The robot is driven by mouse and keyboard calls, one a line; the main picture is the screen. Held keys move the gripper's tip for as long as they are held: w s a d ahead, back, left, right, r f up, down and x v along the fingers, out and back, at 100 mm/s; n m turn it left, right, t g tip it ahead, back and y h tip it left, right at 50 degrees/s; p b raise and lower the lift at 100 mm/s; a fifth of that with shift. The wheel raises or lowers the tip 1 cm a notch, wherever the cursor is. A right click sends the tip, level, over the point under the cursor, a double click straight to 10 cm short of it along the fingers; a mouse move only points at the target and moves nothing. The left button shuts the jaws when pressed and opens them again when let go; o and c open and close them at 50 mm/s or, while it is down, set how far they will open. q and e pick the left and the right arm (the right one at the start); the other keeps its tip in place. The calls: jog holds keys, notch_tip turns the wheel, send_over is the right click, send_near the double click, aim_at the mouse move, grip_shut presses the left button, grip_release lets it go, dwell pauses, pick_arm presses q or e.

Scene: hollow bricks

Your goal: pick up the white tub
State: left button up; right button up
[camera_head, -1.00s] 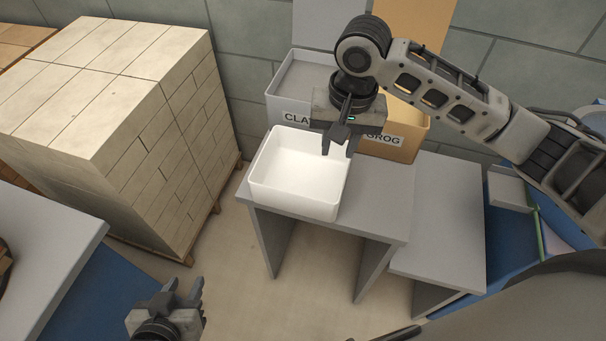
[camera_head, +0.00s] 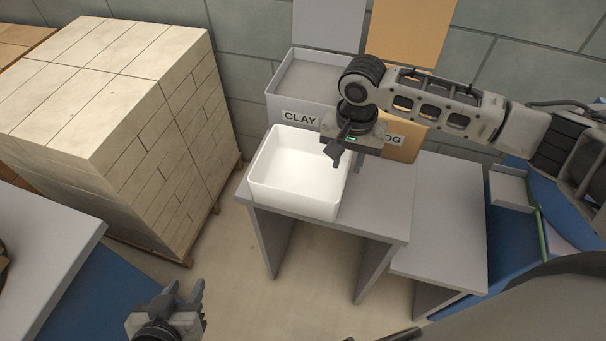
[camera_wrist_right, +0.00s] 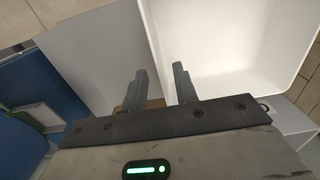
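The white tub (camera_head: 290,190) is an open, empty rectangular box standing upright on a grey table. My right gripper (camera_head: 338,150) is over the tub's right rim near its back corner, pointing down. In the right wrist view its two fingers (camera_wrist_right: 160,85) are apart, with the tub's wall line running between them; the tub (camera_wrist_right: 215,40) fills the upper right. I cannot tell how far the fingertips reach below the rim. My left gripper (camera_head: 184,292) is open and empty at the bottom left, far from the tub.
The grey table (camera_head: 375,215) has bare room right of the tub. Behind stand a grey bin labelled CLAY (camera_head: 300,85) and an orange bin (camera_head: 405,150), partly hidden by my right arm. A tall stack of pale bricks (camera_head: 130,120) on a pallet stands at left. A lower grey surface (camera_head: 445,220) is at right.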

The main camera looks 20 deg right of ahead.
aim_at(345, 176)
jog(key=f, duration=0.4)
jog(key=shift+s+a+f, duration=0.1)
jog(key=shift+s+f, duration=0.2)
jog(key=shift+f, duration=0.1)
grip_shut()
jog(key=shift+r, duration=0.1)
